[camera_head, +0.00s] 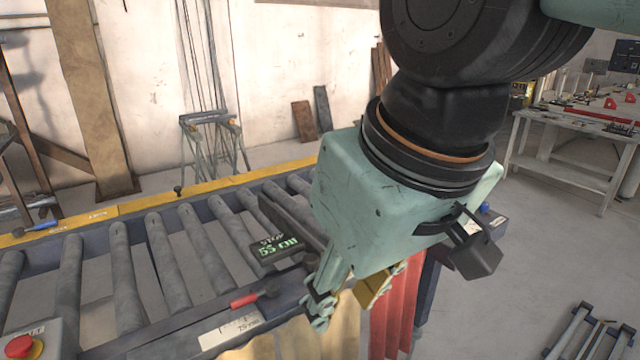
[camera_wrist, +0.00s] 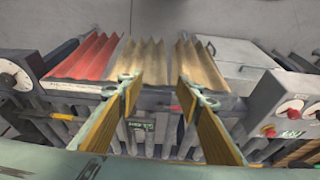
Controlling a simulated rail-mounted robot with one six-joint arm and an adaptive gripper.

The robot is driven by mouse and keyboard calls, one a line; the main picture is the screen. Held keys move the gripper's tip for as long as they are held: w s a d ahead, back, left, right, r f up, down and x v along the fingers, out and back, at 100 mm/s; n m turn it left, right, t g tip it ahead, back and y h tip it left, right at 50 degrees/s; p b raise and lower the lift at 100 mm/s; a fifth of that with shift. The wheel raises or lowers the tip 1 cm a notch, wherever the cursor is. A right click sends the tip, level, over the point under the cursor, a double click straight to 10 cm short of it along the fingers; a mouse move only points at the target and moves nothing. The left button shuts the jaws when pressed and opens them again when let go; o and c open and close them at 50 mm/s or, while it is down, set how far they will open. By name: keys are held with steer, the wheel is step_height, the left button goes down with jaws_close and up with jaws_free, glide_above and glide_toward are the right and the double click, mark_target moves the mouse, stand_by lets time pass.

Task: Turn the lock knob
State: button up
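A red-handled lever (camera_head: 245,300) with a dark rounded end lies along the front rail of the roller conveyor, beside a scale label (camera_head: 228,332). I cannot tell for sure which part is the lock knob. A display with green digits (camera_head: 278,248) sits above the rollers; it also shows between my fingers in the wrist view (camera_wrist: 142,125). My gripper (camera_head: 347,300) hangs over the front rail, to the right of the red handle. In the wrist view my gripper (camera_wrist: 158,88) is open, its fingers apart with nothing between them. A small red piece (camera_wrist: 175,108) shows near the right finger, partly hidden.
Red bellows (camera_head: 392,315) and tan bellows (camera_head: 335,335) hang at the rail below my gripper. A box with a red button (camera_head: 20,346) stands at the lower left. A control box with red knobs (camera_wrist: 288,108) is at the right in the wrist view.

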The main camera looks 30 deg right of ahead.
steer(key=w+d+r+m+g+h+p, duration=0.1)
steer(key=w+d+r+m+p, duration=0.2)
steer(key=w, duration=0.4)
steer(key=w+d+r+m+p, duration=0.1)
steer(key=w+d+r+p, duration=0.35)
steer(key=w+d, duration=0.2)
steer(key=w+d+r+m+g+y+p, duration=0.1)
steer(key=w+d+m+p, duration=0.1)
steer(key=w+d+m, duration=0.5)
steer(key=w+d+r+m+g+p, duration=0.1)
steer(key=w+d+p, duration=0.25)
steer(key=d, duration=0.75)
steer(key=d+f+m+y+p, duration=0.15)
steer(key=d+m, duration=0.25)
steer(key=d, duration=0.7)
steer(key=d+f+m+p, duration=0.3)
steer(key=d, duration=0.8)
steer(key=s+d+f+m+p, duration=0.1)
steer(key=s+d+f+m, duration=0.1)
steer(key=d, duration=0.5)
steer(key=s+d+f+m+t+y+p, duration=0.1)
steer(key=s+d+f+m, duration=0.1)
steer(key=d, duration=0.5)
steer(key=s+d+f+m+t+y+p, duration=0.1)
steer(key=s+d+f+m, duration=0.1)
steer(key=d, duration=0.5)
steer(key=s+m, duration=0.1)
steer(key=s, duration=0.1)
steer(key=shift+s+f+p, duration=0.35)
steer(key=shift+s+p, duration=0.05)
